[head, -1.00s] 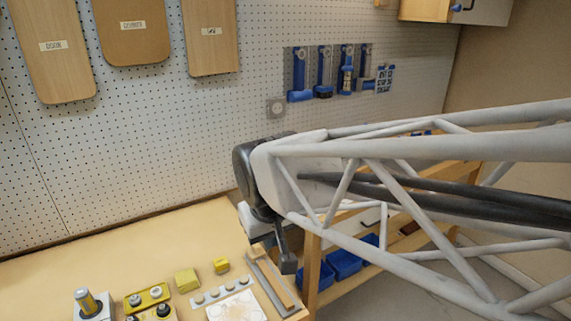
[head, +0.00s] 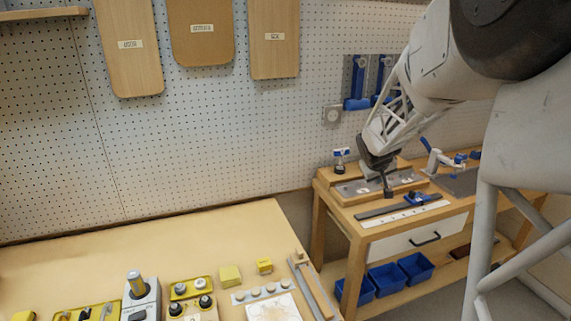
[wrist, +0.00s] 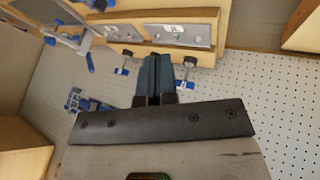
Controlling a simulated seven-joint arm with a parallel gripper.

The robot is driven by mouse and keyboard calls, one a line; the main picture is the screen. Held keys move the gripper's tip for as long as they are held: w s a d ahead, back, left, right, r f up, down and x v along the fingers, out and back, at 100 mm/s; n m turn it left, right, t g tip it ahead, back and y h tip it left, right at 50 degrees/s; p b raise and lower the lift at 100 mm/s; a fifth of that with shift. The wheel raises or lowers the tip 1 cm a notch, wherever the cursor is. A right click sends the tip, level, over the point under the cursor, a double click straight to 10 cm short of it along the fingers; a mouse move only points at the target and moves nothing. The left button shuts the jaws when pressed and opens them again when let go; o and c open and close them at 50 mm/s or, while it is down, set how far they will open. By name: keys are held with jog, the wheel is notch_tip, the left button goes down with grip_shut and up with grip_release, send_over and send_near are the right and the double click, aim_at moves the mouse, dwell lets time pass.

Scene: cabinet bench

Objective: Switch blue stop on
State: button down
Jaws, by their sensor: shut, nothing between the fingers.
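I cannot tell for certain which part is the blue stop. A blue piece (head: 415,198) sits by the white strip at the front of the right-hand bench. A small blue-topped fixture (head: 341,155) stands at that bench's back left, and a blue-tipped clamp (head: 430,150) stands further right. My gripper (head: 388,191) is shut and empty, pointing down over the bench near the metal plates (head: 365,186). In the wrist view my gripper (wrist: 154,78) points toward a bench edge with blue-handled parts (wrist: 122,69) on both sides of the fingers. Contact cannot be judged.
The bench has a drawer (head: 425,241) and blue bins (head: 385,278) below. A yellow table (head: 150,245) with buttons and switches fills the lower left. Blue tools (head: 356,90) hang on the pegboard (head: 200,130). There is a gap between table and bench.

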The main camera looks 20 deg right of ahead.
aim_at(413, 192)
jog(key=w+d+f, duration=0.1)
jog(key=d+f, duration=0.2)
jog(key=d, duration=0.3)
jog(key=w+d+f, duration=0.1)
jog(key=d+f, duration=0.2)
jog(key=d, duration=0.4)
jog(key=shift+w+f+h, duration=0.35)
jog(key=shift+w+h, duration=0.05)
jog(key=shift+f, duration=0.15)
jog(key=x, duration=1)
jog(key=shift+w, duration=0.1)
jog(key=shift+d, duration=1.9)
jog(key=shift+d+r, duration=0.25)
jog(key=shift+d, duration=0.95)
